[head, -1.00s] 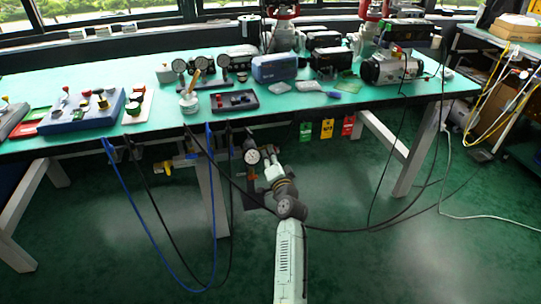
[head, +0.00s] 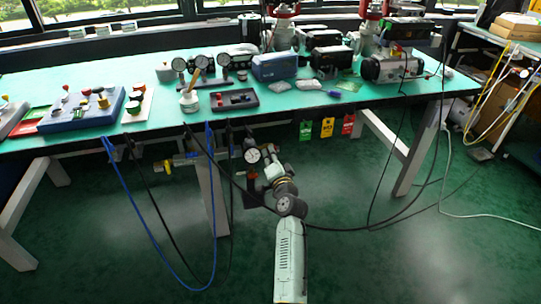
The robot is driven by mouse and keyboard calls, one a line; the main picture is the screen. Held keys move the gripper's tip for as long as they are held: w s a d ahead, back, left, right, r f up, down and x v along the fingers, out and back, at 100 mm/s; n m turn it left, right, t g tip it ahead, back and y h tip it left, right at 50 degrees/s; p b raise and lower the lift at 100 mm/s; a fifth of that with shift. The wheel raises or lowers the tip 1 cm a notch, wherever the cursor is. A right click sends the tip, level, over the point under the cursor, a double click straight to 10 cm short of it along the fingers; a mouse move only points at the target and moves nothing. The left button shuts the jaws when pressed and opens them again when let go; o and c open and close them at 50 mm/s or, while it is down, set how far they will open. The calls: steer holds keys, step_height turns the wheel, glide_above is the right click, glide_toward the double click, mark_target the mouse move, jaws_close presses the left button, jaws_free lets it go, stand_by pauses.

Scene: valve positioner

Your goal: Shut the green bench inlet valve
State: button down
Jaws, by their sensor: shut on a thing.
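My gripper (head: 268,152) is at the end of my pale arm, under the front edge of the bench, just right of a white round gauge (head: 252,156). It is shut on a small part there, which I take to be the handle of the green inlet valve. My wrist and the bench edge hide most of the fingers and that handle, so its angle cannot be told. A dark red and black fitting (head: 251,178) hangs below the gauge.
The green-topped bench (head: 130,70) overhangs my gripper. A yellow-handled valve (head: 168,166) sits to the left, with a blue hose (head: 150,235) and black hoses looping below. Green, yellow and red tags (head: 327,128) hang at right. Floor in front is open.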

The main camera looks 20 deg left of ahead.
steer(key=shift+f+b, duration=0.1)
steer(key=shift+b, duration=0.25)
steer(key=n+b, duration=1.1)
steer(key=b, duration=0.2)
steer(key=shift+w+d+f, duration=0.1)
steer(key=shift+n, duration=0.4)
steer(key=c, duration=2)
jaws_free()
